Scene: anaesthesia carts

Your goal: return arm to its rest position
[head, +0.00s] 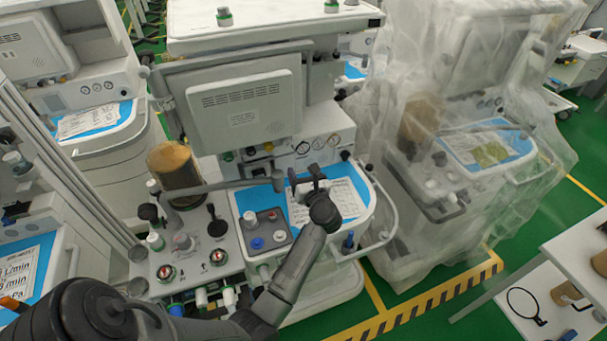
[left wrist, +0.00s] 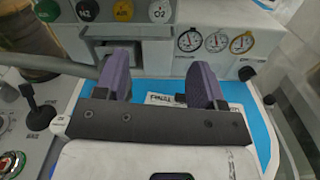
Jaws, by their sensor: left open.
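My left arm (head: 290,272) reaches up from the bottom left of the head view. Its gripper (head: 306,182) is over the blue work surface (head: 357,212) of the middle anaesthesia cart (head: 240,95). In the left wrist view the two purple fingers of the gripper (left wrist: 160,84) stand apart with nothing between them. Behind them are the cart's shelf opening and its gauges (left wrist: 216,42). A printed sheet (head: 340,200) lies on the blue surface under the gripper. My right gripper is not in view.
A grey tray with knobs (head: 266,232) sits left of the gripper. A brown canister (head: 174,168) stands at the cart's left. A plastic-wrapped cart (head: 450,140) stands at right. A white table (head: 580,262) is at the lower right. Green floor (head: 440,268) lies between.

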